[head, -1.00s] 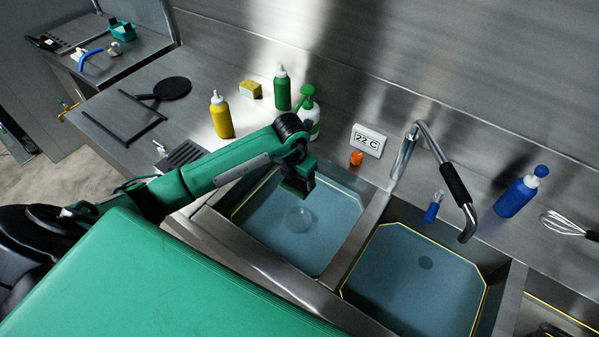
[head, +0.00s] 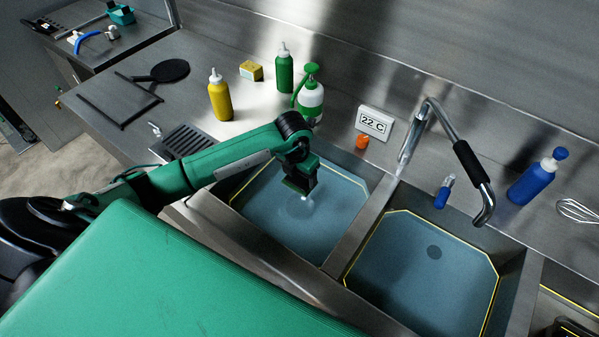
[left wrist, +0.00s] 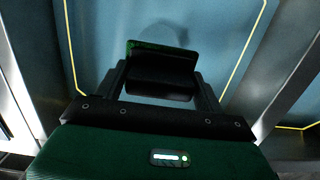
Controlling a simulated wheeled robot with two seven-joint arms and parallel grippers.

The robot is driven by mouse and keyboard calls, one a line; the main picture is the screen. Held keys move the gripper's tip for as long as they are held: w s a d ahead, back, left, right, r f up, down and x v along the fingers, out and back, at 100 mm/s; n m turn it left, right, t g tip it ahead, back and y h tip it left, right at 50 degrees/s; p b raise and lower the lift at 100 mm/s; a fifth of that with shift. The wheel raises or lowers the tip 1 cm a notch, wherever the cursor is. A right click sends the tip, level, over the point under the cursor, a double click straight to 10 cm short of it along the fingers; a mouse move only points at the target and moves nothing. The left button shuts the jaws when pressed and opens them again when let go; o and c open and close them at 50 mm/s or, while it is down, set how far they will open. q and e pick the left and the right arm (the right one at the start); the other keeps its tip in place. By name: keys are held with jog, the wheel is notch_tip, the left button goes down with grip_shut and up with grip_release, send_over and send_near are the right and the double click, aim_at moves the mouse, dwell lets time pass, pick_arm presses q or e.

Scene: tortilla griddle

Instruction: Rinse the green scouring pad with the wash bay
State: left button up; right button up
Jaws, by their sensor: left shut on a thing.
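My left gripper (head: 300,188) is over the left basin (head: 322,238) of the sink, pointing down, with a bright spot and faint rings just below it. In the left wrist view the fingers (left wrist: 160,78) are shut on a dark piece with a green edge, the scouring pad (left wrist: 150,45). The pad is mostly hidden by the fingers, and in the head view I cannot make it out. The right basin (head: 400,270) has a dark drain spot. Both basins have yellow outlines and a blue inside. My right gripper is not in view.
A tap (head: 440,125) arches behind the basins. A 22 C display (head: 374,123) and an orange knob (head: 362,142) stand behind the left basin. Green spray bottle (head: 311,95), green bottle (head: 284,70), yellow bottle (head: 220,97) and blue bottle (head: 535,182) line the counter.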

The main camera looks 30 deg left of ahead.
pick_arm(q)
jog(key=shift+f+b, duration=2.95)
jog(key=shift+f, duration=1.05)
jog(key=shift+a, duration=0.1)
jog(key=shift+a, duration=0.5)
jog(key=shift+d, duration=1.2)
jog(key=shift+a+b, duration=0.4)
jog(key=shift+a, duration=0.8)
jog(key=shift+d, duration=1.25)
